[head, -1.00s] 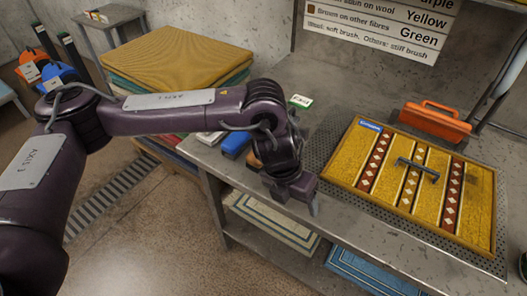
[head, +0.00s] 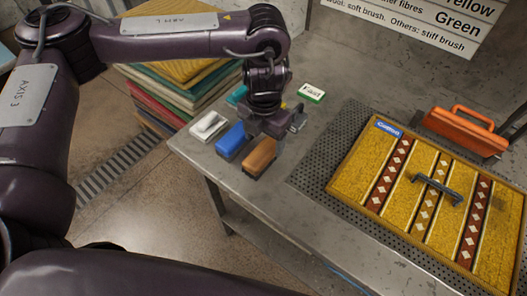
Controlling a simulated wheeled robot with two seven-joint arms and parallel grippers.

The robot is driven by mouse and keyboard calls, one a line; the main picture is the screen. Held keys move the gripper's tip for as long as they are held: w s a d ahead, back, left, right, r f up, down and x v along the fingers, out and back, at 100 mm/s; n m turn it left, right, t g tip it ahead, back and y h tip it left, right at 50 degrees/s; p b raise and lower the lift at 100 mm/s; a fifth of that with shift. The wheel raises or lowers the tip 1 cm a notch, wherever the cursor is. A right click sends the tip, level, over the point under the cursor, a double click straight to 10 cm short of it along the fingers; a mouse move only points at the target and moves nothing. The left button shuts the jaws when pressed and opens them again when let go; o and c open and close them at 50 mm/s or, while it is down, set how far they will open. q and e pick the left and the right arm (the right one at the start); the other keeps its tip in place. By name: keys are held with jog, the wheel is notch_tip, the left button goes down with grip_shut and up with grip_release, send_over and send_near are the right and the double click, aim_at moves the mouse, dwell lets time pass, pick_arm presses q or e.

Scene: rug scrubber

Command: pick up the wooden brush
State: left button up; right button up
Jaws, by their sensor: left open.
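The wooden brush (head: 260,157) lies on the grey metal bench, near its left front edge, with a brown wooden block on top. My left gripper (head: 284,130) is open, just behind and above the brush's far end, and partly overlaps it in this view. I cannot tell whether the fingers touch the brush. Nothing shows between the jaws. My right gripper is not in view.
A blue brush (head: 231,141) is close beside the wooden one, with a white brush (head: 208,126) further left. A yellow rug (head: 405,190) covers the right, near an orange case (head: 465,131).

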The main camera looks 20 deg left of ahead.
aim_at(262, 152)
pick_arm(q)
jog(key=shift+s+a+f, duration=0.1)
jog(key=shift+s+f, duration=0.2)
jog(key=shift+f, duration=0.55)
notch_tip(262, 152, down, 3)
jog(key=shift+r, duration=0.2)
jog(key=shift+f, duration=0.35)
jog(key=shift+a+f, duration=0.1)
jog(key=shift+f, duration=0.15)
jog(key=c, duration=1.1)
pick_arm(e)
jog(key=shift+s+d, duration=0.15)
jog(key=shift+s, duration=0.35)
pick_arm(q)
jog(key=shift+w+r, duration=0.1)
jog(key=shift+r, duration=0.05)
notch_tip(262, 152, up, 20)
jog(key=shift+f+p, duration=0.1)
jog(key=shift+p, duration=0.75)
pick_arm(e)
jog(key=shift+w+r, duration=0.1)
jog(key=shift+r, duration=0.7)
